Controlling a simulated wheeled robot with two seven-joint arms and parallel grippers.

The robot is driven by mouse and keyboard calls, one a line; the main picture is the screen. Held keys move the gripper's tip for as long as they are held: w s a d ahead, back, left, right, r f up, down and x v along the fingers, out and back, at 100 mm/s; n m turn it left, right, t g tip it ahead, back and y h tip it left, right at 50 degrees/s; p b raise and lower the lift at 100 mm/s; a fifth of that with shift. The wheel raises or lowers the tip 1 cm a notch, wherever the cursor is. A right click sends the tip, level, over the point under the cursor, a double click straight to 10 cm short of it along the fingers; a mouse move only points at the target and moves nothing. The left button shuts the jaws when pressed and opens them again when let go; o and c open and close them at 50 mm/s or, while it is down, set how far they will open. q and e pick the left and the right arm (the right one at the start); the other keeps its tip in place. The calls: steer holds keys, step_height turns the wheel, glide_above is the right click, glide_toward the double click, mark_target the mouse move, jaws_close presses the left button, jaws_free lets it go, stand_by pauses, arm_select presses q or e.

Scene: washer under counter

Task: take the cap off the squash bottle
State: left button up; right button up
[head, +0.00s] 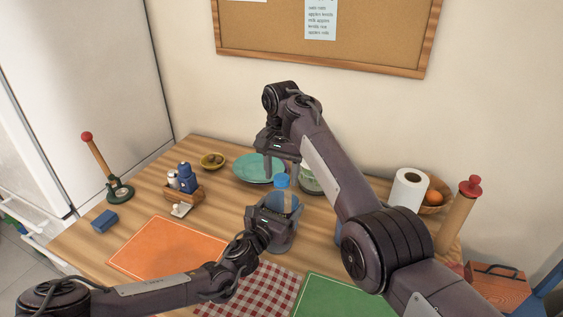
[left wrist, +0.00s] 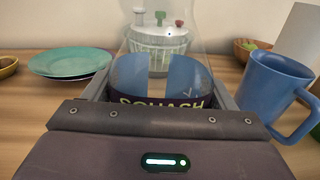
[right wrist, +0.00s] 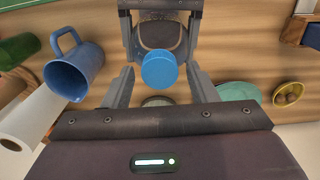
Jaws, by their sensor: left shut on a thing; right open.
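The squash bottle (head: 284,203) stands upright on the wooden table, clear with a dark label that reads SQUASH in the left wrist view (left wrist: 160,99). Its blue cap (head: 282,181) is on top; it also shows in the right wrist view (right wrist: 159,69). My left gripper (head: 272,207) is shut on the bottle's body from the near side. My right gripper (head: 278,163) is above the cap, pointing down. In the right wrist view its open fingers (right wrist: 158,90) are on either side of the cap's lower edge, with gaps, not touching it.
A teal plate (head: 250,168) and a pale green container (head: 311,180) stand behind the bottle. A blue mug (left wrist: 272,90) is close on the right. A paper roll (head: 407,188) and fruit basket (head: 437,199) are farther right. An orange mat (head: 165,247) lies front left.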

steer(key=shift+f, duration=0.15)
steer(key=c, duration=1)
steer(key=n, duration=0.6)
steer(key=shift+n, duration=0.4)
steer(key=o, duration=1.1)
steer(key=shift+c, duration=0.2)
